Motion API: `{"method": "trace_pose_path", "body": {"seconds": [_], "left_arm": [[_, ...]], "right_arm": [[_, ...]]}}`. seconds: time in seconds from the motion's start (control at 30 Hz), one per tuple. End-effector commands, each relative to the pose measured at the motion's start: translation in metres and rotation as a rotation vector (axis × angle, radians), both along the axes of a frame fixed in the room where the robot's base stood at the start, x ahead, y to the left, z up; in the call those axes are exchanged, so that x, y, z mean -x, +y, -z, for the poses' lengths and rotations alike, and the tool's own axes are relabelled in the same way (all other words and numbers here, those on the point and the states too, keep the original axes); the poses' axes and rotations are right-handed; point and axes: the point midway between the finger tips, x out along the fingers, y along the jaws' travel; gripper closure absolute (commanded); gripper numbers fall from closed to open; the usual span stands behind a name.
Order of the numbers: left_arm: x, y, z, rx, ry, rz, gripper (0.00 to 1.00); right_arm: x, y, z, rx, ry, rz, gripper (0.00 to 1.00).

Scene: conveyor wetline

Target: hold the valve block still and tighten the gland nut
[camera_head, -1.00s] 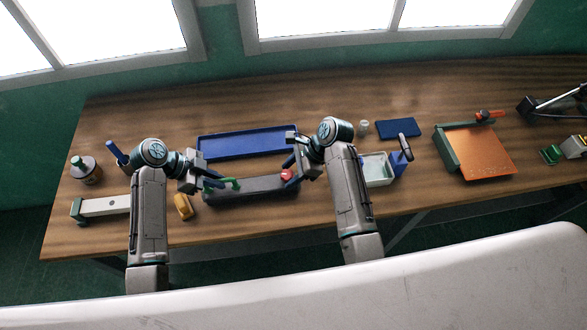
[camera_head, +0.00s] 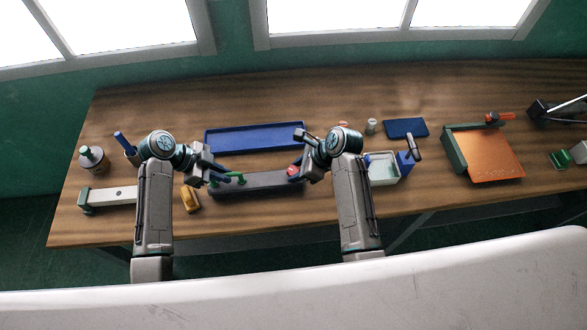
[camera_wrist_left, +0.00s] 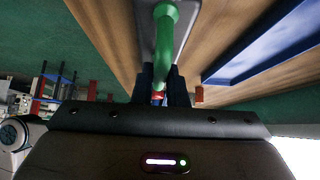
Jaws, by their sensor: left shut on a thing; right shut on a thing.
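The valve block (camera_head: 262,182) is a long dark grey bar in front of the blue tray in the head view. A green handle (camera_head: 238,180) stands at its left part, and a red gland nut (camera_head: 293,170) is at its right end. My left gripper (camera_head: 222,179) is shut on the green handle; in the left wrist view the handle (camera_wrist_left: 166,40) runs down between the fingers (camera_wrist_left: 161,85). My right gripper (camera_head: 297,167) is shut at the red nut, its fingers partly covering it.
A blue tray (camera_head: 253,138) lies behind the block. A white bin (camera_head: 383,170) stands right of my right arm. An orange board (camera_head: 488,155) is further right.

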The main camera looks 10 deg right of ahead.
Motion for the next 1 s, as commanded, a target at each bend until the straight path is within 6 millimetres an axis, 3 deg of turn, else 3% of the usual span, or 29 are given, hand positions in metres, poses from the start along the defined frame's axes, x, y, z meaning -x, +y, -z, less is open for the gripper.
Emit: {"method": "trace_pose_path", "body": {"seconds": [0.33,0.67,0.83,0.9,0.93,1.0], "left_arm": [[0.0,-0.0001,-0.0003,0.0,-0.001,0.001,1.0],[-0.0002,-0.0003,-0.0008,0.001,-0.001,0.001,1.0],[-0.0001,0.0005,-0.0004,-0.001,-0.001,0.001,1.0],[0.0001,0.0013,0.0,-0.003,0.0,0.001,1.0],[0.0002,0.0016,0.0001,-0.004,0.0,0.001,1.0],[0.0004,0.0016,0.0003,-0.004,0.001,0.002,1.0]], "right_arm": [[0.0032,0.0021,-0.0001,-0.001,0.0,0.281,0.8],[0.0033,0.0022,-0.0003,0.0,-0.001,0.324,0.81],[0.0064,0.0058,0.0002,-0.003,0.002,0.508,0.8],[0.0073,0.0054,0.0008,-0.001,0.003,0.55,0.88],[0.0071,0.0053,0.0008,-0.001,0.002,0.558,1.0],[0.0069,0.0051,0.0008,-0.001,0.002,0.562,1.0]]}}
